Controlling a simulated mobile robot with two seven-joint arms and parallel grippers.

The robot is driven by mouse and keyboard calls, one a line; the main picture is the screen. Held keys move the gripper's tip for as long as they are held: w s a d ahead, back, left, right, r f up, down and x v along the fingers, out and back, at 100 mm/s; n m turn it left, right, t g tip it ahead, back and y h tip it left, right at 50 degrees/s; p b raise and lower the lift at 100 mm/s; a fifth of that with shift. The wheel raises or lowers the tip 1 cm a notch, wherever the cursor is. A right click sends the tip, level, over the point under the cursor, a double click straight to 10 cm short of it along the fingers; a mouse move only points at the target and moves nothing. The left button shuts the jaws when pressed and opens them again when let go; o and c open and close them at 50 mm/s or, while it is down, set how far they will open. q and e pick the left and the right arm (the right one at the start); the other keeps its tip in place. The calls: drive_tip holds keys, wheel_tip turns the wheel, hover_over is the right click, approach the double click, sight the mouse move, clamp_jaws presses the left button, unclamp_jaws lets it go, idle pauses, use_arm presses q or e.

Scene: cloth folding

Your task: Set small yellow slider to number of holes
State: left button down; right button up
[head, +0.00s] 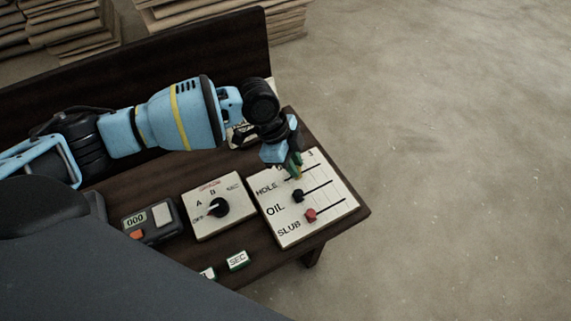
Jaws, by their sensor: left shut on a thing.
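The slider panel (335,202) is a pale board with rows marked HOLE, OIL and SLUB, at the right end of the dark table. My left gripper (294,170) points down over the HOLE row, shut on the small yellow slider, which the fingers almost wholly hide. Its exact setting cannot be read. A number 3 shows at the top right of the panel; the other numbers are hidden by the gripper. The black slider (298,196) is on the OIL row and the red slider (311,215) on the SLUB row, both towards the left. My right gripper is out of view.
Left of the panel are a dial box (232,192) with a black knob and a counter (160,223) reading 000. A SEC tag (237,260) and another partly hidden tag lie in front. The dark table (345,180) ends just right of the panel. Folded cloth stacks (220,15) stand behind.

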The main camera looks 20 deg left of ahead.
use_arm(q)
drive_tip(key=c, duration=1.3)
unclamp_jaws()
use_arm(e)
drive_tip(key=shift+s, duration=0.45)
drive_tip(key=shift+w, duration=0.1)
use_arm(q)
drive_tip(key=shift+r, duration=0.2)
drive_tip(key=p+v, duration=0.2)
drive_tip(key=v, duration=0.5)
drive_tip(key=shift+r, duration=0.2)
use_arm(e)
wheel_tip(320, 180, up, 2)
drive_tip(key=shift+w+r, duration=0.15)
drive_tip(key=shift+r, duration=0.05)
